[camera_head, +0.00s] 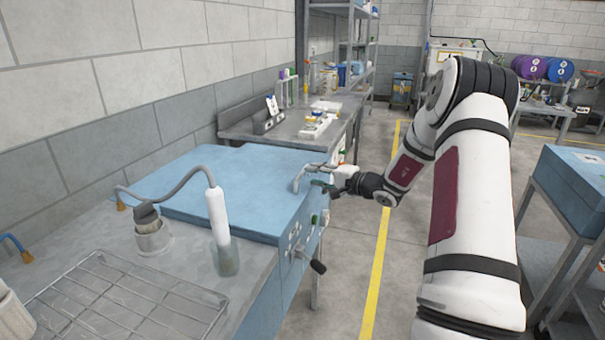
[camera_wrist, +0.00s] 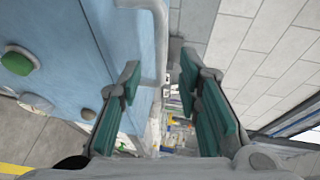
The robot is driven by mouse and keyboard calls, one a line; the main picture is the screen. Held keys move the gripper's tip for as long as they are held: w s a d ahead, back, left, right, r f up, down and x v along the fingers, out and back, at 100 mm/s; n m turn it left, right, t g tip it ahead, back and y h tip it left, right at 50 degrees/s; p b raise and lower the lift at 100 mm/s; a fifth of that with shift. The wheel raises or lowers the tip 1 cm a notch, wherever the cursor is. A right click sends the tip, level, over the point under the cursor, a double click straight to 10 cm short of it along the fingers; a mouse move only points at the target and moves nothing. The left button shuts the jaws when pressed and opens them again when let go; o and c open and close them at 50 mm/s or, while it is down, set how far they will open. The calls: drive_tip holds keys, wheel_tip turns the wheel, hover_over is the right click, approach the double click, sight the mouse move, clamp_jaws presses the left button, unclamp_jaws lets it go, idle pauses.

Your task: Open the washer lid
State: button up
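The washer is a light blue metal cabinet whose flat blue lid (camera_head: 215,190) lies closed in the head view. A pale bar handle (camera_head: 299,180) sits at the lid's right edge. My gripper (camera_head: 322,177) is at this edge, right beside the handle. In the wrist view my gripper (camera_wrist: 158,75) has its two green-padded fingers spread apart. The handle (camera_wrist: 161,40) shows as a pale bent bar in line with the gap between them, nearer the left finger. I cannot tell whether any finger touches it. The washer's blue front (camera_wrist: 50,50) fills the left side.
A black-knobbed lever (camera_head: 317,266) sticks out from the washer's front. A grey bench with a wire rack (camera_head: 125,295), a hose and a glass beaker (camera_head: 225,260) adjoins the washer. Another bench (camera_head: 245,128) stands behind it. The floor to the right has a yellow line (camera_head: 380,240).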

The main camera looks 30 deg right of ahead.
sight(302, 171)
drive_tip(key=x, duration=0.6)
drive_tip(key=shift+a, duration=0.1)
clamp_jaws()
